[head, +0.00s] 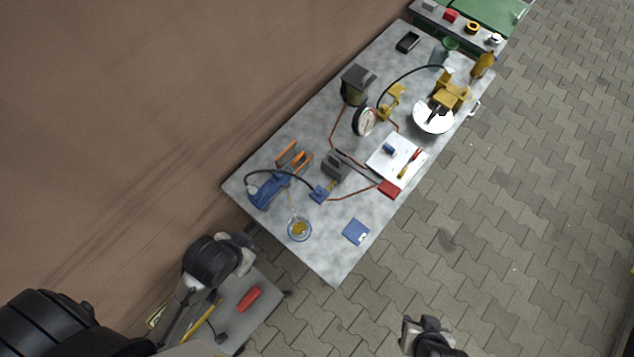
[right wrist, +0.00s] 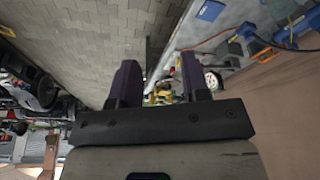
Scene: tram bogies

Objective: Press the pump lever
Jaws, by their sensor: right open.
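A blue pump-like device (head: 268,190) stands near the left edge of the grey table, with a dark hose running to a small blue block (head: 320,194). Orange bars (head: 294,156) stand just behind it. I cannot tell which part is the pump lever. In the right wrist view, blue parts (right wrist: 287,34) show at upper right. My right gripper (head: 424,325) is at the bottom of the head view, off the table and far from the pump. Its two dark fingers (right wrist: 158,80) are apart with nothing between them. My left gripper (head: 243,250) is near the table's left corner; its jaws are unclear.
The table (head: 330,262) also holds a round gauge (head: 364,121), yellow clamp-like parts (head: 450,95), a white disc (head: 433,118), a white tray (head: 385,172), a glass dish (head: 299,229) and a blue card (head: 356,232). A lower grey surface with a red object (head: 248,299) lies below. Paved floor is clear at right.

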